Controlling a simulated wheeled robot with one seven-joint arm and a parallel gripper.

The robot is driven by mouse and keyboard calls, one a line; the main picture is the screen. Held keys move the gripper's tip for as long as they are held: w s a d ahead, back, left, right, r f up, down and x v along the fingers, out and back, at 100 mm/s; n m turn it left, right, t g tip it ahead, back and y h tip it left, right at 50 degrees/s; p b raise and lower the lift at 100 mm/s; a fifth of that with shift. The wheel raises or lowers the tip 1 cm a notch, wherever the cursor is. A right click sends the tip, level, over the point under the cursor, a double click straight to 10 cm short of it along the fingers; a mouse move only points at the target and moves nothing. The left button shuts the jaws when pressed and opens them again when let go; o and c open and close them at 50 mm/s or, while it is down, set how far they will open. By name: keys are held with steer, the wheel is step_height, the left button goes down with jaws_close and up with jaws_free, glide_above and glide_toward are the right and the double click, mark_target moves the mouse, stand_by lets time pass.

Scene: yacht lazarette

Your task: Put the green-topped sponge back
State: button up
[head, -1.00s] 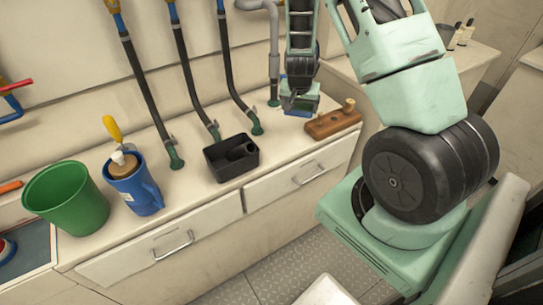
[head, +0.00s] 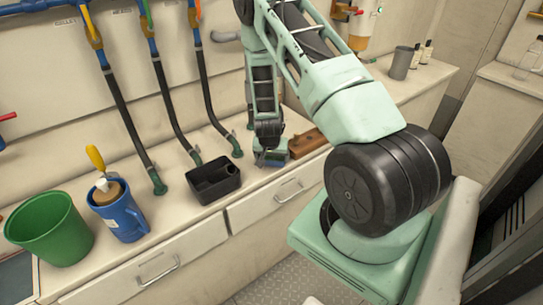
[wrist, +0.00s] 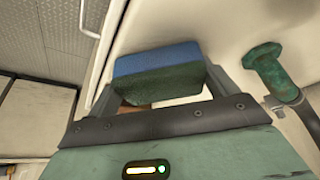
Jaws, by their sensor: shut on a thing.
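The sponge (wrist: 157,66), with a blue layer and a dark green layer, sits between the two fingers of my gripper (wrist: 160,80) in the wrist view. The fingers are shut on it. In the head view my gripper (head: 270,158) hangs low at the counter, right of a black divided caddy (head: 213,190) and just left of a wooden block (head: 307,144). Only a small blue part of the sponge shows there. I cannot tell whether the sponge touches the counter.
On the counter (head: 165,215) stand a green bucket (head: 48,232) and a blue jug (head: 122,217) holding a yellow-handled tool. Several black hoses (head: 125,110) come down behind the caddy. A grey cup (head: 402,63) and bottles stand at the back right. Counter shows bare between jug and caddy.

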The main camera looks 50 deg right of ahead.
steer(key=shift+f, duration=0.2)
steer(key=o, duration=0.9)
steer(key=shift+r, duration=0.1)
